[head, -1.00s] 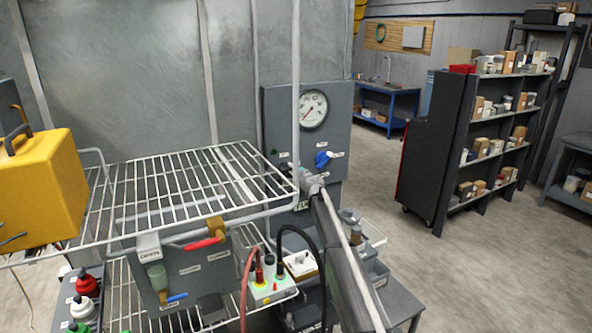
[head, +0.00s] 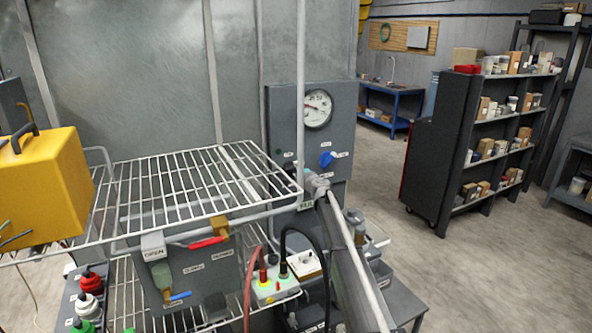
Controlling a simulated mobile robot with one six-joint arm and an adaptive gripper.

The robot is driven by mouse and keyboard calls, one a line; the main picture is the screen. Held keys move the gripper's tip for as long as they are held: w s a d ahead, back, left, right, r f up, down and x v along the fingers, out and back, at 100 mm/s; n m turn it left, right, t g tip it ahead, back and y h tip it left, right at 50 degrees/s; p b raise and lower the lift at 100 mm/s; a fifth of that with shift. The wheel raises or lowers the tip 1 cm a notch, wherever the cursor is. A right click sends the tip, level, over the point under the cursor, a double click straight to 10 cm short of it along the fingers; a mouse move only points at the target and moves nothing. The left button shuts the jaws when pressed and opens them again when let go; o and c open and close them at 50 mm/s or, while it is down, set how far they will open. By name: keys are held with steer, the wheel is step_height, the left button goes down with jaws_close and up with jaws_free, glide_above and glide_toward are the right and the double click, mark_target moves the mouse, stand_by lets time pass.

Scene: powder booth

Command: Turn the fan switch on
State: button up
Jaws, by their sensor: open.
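A grey wall panel (head: 283,125) stands past the wire rack. It carries a round white gauge (head: 318,108), a blue knob (head: 327,159) and small labels too blurred to read. I cannot tell for sure which control is the fan switch; part of the panel's lower area is hidden behind my arm. My gripper (head: 311,182), at the end of the arm rising from the lower right, is in front of the panel's lower part, below and left of the blue knob. It is open, and nothing shows in it. Contact with the panel cannot be told.
A white wire rack (head: 200,185) fills the left middle, with a yellow box (head: 40,190) on its left. A dark shelf unit (head: 435,165) stands right; the floor between is clear.

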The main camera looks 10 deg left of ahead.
steer(key=v, duration=1)
steer(key=shift+d, duration=0.1)
steer(key=s+d+f+n+g+h, duration=0.3)
steer(key=s+d+f+g, duration=0.2)
steer(key=s, duration=1.1)
steer(key=s+d+f+n+g+h, duration=0.3)
steer(key=s+d+f, duration=0.4)
steer(key=s+d, duration=0.5)
steer(key=s+d+f+n+g+h, duration=0.4)
steer(key=s+d, duration=0.5)
steer(key=s, duration=1.1)
step_height(320, 180, down, 3)
steer(key=n+g, duration=0.1)
steer(key=g, duration=0.2)
steer(key=shift+s+r, duration=0.2)
steer(key=shift+s, duration=0.05)
